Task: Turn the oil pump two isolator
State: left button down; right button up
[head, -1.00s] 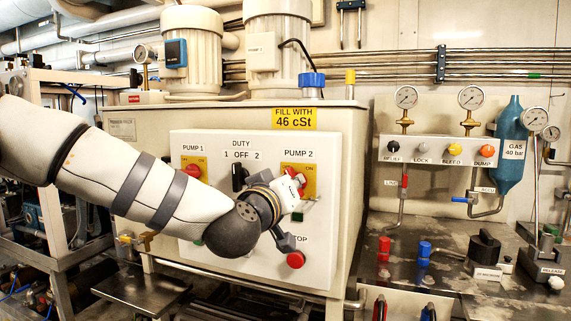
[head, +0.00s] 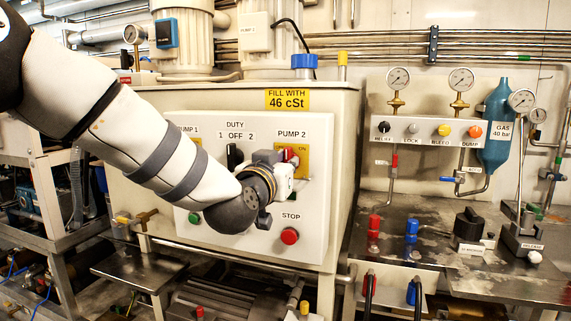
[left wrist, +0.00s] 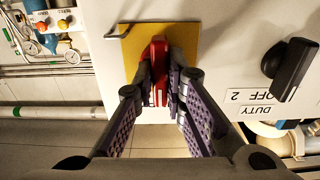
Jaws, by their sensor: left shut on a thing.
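The pump two isolator is a red handle (head: 290,156) on a yellow plate (head: 304,152) under the PUMP 2 label on the white control panel (head: 318,215). In the head view my left gripper (head: 287,165) is at this isolator and hides much of it. In the left wrist view the red handle (left wrist: 158,62) sits between the two fingers of my left gripper (left wrist: 159,85), in front of the yellow plate (left wrist: 187,38). The gripper is shut on the handle. My right gripper is not in view.
The black duty switch (head: 234,157) is just left of my gripper; it also shows in the left wrist view (left wrist: 292,66). The red stop button (head: 289,236) is below, clear of the gripper. A bench (head: 440,215) with valves stands at right.

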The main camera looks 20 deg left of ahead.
pick_arm(q)
jog(key=shift+r, duration=0.15)
jog(key=c, duration=1.6)
grip_release()
jog(key=shift+c, duration=0.2)
jog(key=s, duration=1.2)
jog(key=shift+a, duration=0.2)
jog(key=shift+f, duration=0.2)
